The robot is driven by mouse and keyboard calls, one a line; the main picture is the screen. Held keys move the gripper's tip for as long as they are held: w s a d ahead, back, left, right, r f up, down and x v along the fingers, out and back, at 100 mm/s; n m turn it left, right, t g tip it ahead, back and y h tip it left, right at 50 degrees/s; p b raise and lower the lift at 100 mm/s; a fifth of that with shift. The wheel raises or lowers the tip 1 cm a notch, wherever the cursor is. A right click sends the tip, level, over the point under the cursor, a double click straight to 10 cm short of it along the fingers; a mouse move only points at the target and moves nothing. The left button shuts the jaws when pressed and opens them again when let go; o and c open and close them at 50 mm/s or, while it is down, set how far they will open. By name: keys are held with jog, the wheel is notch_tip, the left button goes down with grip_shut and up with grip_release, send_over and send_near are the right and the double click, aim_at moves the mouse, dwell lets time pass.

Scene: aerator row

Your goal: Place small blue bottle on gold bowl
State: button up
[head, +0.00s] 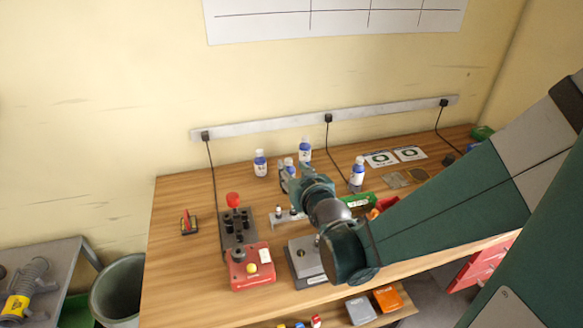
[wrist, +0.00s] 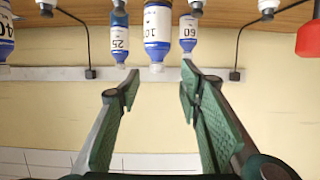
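Several blue-and-white bottles stand toward the back of the bench; I cannot tell which is the small blue one. In the head view they are a left bottle (head: 260,163), one near my fingers (head: 289,166), one behind (head: 305,148) and a right one (head: 357,174). The wrist view is upside down: a bottle marked 10 (wrist: 157,35) is centred ahead of my fingers, with bottles marked 25 (wrist: 120,35) and 60 (wrist: 188,35) either side. My gripper (wrist: 158,78) is open and empty, short of the centred bottle. A small round gold-brown dish (head: 418,174), perhaps the gold bowl, lies at the right.
A red control box (head: 250,268) and a black-knobbed panel with a red top (head: 237,228) stand front left. Two printed cards (head: 395,156) lie at the back right. Cables hang from the wall strip (head: 270,126) among the bottles. The bench's left part is mostly clear.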

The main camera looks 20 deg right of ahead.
jog(key=shift+s, duration=0.1)
dwell(0.6)
jog(key=s+r+g, duration=0.2)
jog(key=s+g, duration=0.1)
jog(key=s, duration=1)
jog(key=s+r+g, duration=0.2)
jog(key=s+g, duration=0.2)
jog(key=s, duration=0.9)
jog(key=shift+s+d+g, duration=0.15)
jog(key=shift+g, duration=0.15)
